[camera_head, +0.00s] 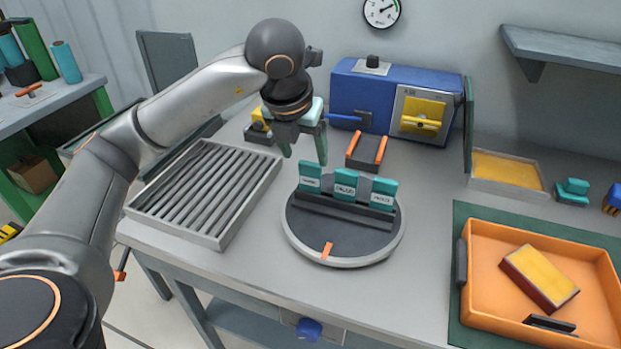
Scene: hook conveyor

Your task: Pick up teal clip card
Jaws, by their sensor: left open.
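Three teal clip cards with small pale labels stand in a dark rack (341,209) on a round grey turntable (361,238). They are the left card (311,171), the middle card (346,180) and the right card (384,187). The label text is too small to read surely. My left gripper (306,158) points down with its fingers apart and nothing between them. Its tips appear just above the left card in the picture; the exact depth gap is hard to tell. My right gripper is out of view.
A slatted grey tray (206,190) lies left of the turntable. A blue machine (368,97) and a small orange-sided holder (367,150) stand behind. An orange tray (488,308) holding a yellow-topped block (539,276) is at right. The bench front centre is clear.

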